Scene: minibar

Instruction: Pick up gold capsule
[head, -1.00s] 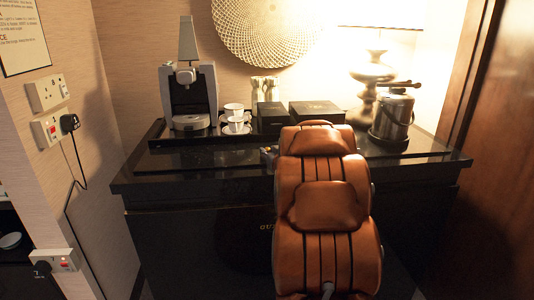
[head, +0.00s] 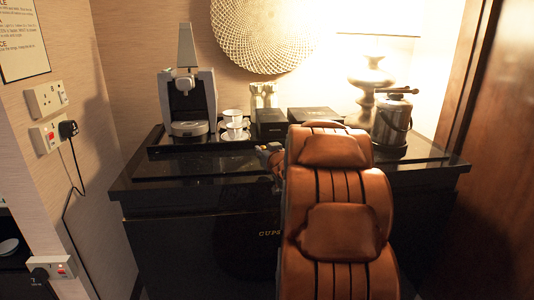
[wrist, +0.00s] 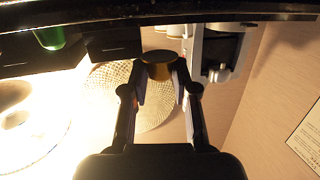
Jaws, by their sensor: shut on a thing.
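The gold capsule (wrist: 159,58) shows in the wrist view as a round, dark gold piece with a flat face. It sits between the two fingertips of my gripper (wrist: 160,80). My gripper is shut on it, one finger on each side. In the head view my brown arm hides the capsule and most of my gripper. Only a small part near the wrist shows left of the arm, over the front of the black counter (head: 190,178).
The coffee machine (head: 187,102), white cups (head: 234,127), black boxes (head: 270,124) and a metal ice bucket (head: 392,122) stand on the counter. A lamp (head: 371,75) is behind. A green object (wrist: 50,38) shows in the wrist view. The counter's front left is clear.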

